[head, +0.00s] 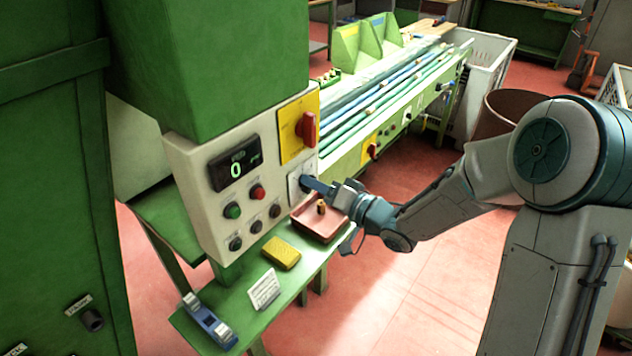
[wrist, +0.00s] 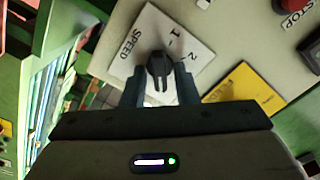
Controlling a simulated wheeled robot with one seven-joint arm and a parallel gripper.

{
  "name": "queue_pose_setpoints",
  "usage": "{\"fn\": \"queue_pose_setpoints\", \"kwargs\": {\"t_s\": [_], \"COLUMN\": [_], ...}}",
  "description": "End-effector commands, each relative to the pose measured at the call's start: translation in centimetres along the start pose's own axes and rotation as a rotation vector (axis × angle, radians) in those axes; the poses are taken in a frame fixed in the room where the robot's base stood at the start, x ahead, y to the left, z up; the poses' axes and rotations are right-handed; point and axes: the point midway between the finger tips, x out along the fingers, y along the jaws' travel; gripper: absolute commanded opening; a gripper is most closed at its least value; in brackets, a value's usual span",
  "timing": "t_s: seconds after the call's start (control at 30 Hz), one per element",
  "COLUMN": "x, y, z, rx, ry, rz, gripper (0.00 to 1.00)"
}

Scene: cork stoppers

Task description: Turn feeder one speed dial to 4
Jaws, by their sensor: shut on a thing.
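The speed dial (wrist: 160,70) is a dark knob on a white plate (wrist: 152,28) marked SPEED, with the numbers 1 and 2 showing in the wrist view. My gripper (wrist: 158,88) is shut on the dial, one finger on each side of it. The other numbers and the dial's setting cannot be read. In the head view my gripper (head: 306,186) reaches the right side of the white control panel (head: 200,165) and hides most of the dial. The display (head: 235,165) on the panel reads 0.
A red switch (head: 307,128) on a yellow plate is above the dial. Green, red and dark buttons sit to its left. Below, a green shelf holds a red tray (head: 322,228) with a cork, a yellow sponge (head: 281,252), a small card (head: 263,289) and a blue tool (head: 209,321).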

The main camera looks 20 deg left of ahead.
Motion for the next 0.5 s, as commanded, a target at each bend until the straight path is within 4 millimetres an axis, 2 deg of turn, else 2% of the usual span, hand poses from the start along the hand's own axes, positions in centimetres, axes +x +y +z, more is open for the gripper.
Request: {"fn": "queue_pose_setpoints", "kwargs": {"t_s": [0.33, 0.37, 0.4, 0.5], "x": [-0.02, -0.02, -0.02, -0.02], "y": [0.04, 0.04, 0.04, 0.03], "z": [-0.02, -0.01, -0.01, -0.01], "rx": [0.003, 0.003, 0.003, 0.002], "ry": [0.001, 0.001, 0.001, 0.001], "rz": [0.001, 0.001, 0.001, 0.001], "gripper": [0.04, 0.3, 0.35, 0.35]}}
